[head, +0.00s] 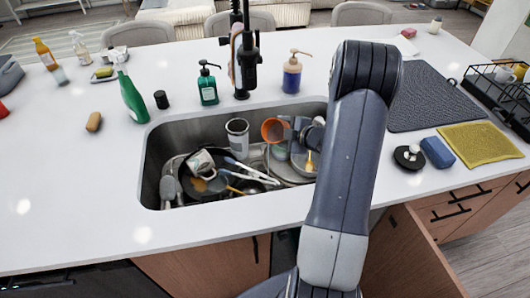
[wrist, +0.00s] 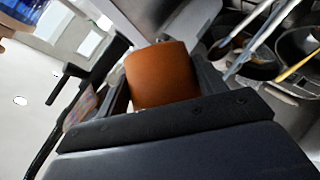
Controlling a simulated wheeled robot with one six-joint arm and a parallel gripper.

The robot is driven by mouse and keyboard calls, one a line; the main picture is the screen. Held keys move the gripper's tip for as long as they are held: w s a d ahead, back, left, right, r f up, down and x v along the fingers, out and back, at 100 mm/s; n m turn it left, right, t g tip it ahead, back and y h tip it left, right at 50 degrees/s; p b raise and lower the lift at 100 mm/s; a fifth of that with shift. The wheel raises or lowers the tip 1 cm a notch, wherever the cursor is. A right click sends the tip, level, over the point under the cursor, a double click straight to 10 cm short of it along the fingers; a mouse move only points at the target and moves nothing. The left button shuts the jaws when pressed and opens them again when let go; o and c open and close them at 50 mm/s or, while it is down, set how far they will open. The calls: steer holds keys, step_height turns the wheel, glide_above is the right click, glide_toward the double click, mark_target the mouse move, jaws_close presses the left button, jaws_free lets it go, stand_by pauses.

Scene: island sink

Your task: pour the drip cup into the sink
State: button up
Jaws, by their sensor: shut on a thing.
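The orange cup (head: 272,131), which I take to be the drip cup, is over the right part of the sink (head: 153,158) in the head view.
The sink holds a grey cup (head: 237,136), a mug (head: 201,163), pans, plates and utensils. The counter left of the sink's front is clear.

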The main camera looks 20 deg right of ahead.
mark_target(269, 125)
steer(key=shift+s+a+r+n+t+h+b, duration=0.15)
steer(key=shift+r+n+t+h+b, duration=0.25)
steer(key=shift+b, duration=1)
steer(key=shift+s+a+r+n+t+h+b, duration=0.15)
steer(key=shift+r+n+b, duration=0.35)
steer(key=shift+b, duration=0.85)
steer(key=shift+s+a+r+n+t+b, duration=0.15)
steer(key=shift+a+n+t+b, duration=0.3)
steer(key=shift+b, duration=0.8)
steer(key=shift+s+a+r+n+h, duration=0.1)
steer(key=shift+s+a+n+h, duration=0.05)
steer(key=shift+a+n+h, duration=0.15)
steer(key=b, duration=0.3)
steer(key=shift+s+n, duration=0.1)
steer(key=shift+n, duration=0.15)
